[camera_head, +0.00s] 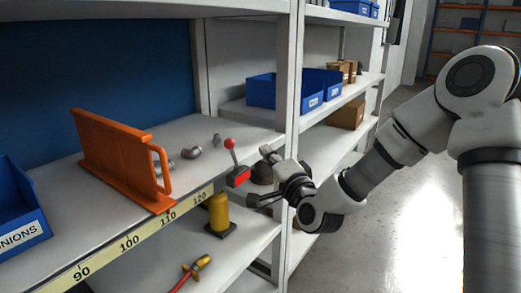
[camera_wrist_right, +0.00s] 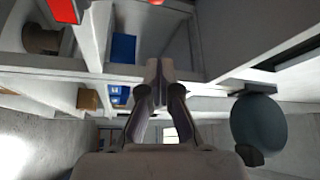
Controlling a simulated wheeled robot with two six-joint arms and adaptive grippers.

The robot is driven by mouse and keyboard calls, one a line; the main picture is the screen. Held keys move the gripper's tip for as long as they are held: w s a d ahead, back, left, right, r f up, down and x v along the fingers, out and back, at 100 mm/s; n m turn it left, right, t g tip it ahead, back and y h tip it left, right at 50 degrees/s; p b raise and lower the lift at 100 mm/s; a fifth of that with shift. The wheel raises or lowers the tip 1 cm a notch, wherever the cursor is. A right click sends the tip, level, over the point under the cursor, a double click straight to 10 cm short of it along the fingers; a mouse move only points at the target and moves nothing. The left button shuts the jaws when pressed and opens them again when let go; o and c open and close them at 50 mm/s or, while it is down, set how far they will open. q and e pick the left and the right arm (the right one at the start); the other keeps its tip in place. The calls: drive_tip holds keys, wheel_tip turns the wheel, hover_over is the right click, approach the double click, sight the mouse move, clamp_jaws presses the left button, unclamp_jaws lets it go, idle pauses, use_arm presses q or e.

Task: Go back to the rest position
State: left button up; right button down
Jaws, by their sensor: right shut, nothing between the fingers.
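My right gripper (camera_head: 267,154) is at the front edge of the shelf, with its arm coming in from the right. In the right wrist view its fingertips (camera_wrist_right: 159,72) are together with nothing between them. Red parts (camera_wrist_right: 65,10) also show at the upper left of the wrist view. My left gripper is not in view.
An orange stand (camera_head: 115,155) and grey pipe fittings (camera_head: 191,153) are on the shelf (camera_head: 210,126). A yellow cylinder (camera_head: 219,212) stands on the shelf below. Blue bins (camera_head: 262,91) and a cardboard box (camera_head: 346,114) are behind. The floor (camera_head: 385,240) at right looks clear.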

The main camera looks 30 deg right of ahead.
drive_tip(key=s+a+f+n+g+y, duration=0.1)
drive_tip(key=s+a+f+n+g, duration=0.15)
drive_tip(key=f, duration=0.85)
drive_tip(key=s+a+f+n+g+y, duration=0.1)
drive_tip(key=s+a+f+g, duration=0.15)
drive_tip(key=f, duration=0.75)
drive_tip(key=s+a+f+n+g, duration=0.1)
drive_tip(key=a+f+g, duration=0.2)
drive_tip(key=f, duration=0.8)
drive_tip(key=s+a+f+n+g, duration=0.35)
drive_tip(key=s+f+g, duration=0.25)
drive_tip(key=s+f, duration=0.75)
drive_tip(key=s+f+n+g, duration=0.3)
drive_tip(key=s+n+g, duration=0.3)
drive_tip(key=s, duration=0.7)
drive_tip(key=shift+s+a+f+n, duration=0.25)
drive_tip(key=shift+s+f+n, duration=0.1)
drive_tip(key=shift+n, duration=0.25)
